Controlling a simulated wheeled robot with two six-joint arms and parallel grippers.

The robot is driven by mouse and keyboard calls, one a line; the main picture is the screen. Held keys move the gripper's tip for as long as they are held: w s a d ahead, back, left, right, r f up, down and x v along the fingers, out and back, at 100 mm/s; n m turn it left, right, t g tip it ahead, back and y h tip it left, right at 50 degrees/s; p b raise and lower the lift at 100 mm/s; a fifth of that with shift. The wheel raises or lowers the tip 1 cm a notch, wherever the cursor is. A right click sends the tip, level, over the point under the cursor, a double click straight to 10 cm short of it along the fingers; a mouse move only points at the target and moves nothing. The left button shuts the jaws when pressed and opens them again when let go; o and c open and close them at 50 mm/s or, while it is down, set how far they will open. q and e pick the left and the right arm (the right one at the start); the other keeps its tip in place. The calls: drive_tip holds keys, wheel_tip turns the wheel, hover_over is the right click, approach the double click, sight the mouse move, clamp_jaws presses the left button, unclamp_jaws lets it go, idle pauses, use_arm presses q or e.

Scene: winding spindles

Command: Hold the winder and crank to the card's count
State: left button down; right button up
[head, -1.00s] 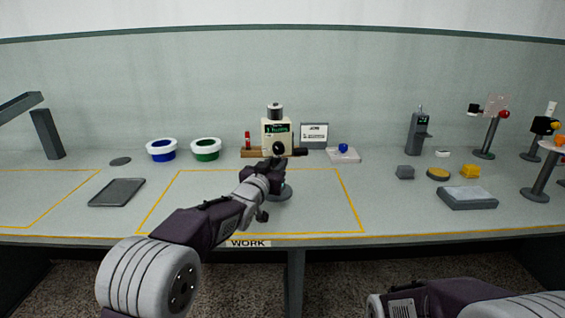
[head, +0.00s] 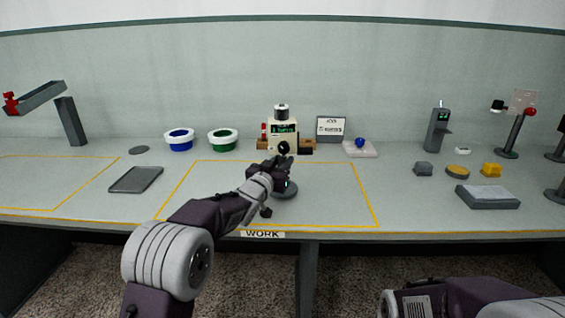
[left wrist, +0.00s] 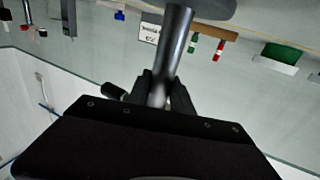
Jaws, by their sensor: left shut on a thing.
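My gripper hides part of the post. The card (head: 331,128) stands behind right, its lettering too small to read. My right gripper is out of view.
Blue (head: 179,139) and green (head: 222,139) tubs stand left of the winder. A wooden rack (head: 306,144) is behind it. A dark tablet (head: 136,179) lies left. The front work area is clear.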

use_arm(q)
drive_tip(key=shift+f+b, duration=0.6)
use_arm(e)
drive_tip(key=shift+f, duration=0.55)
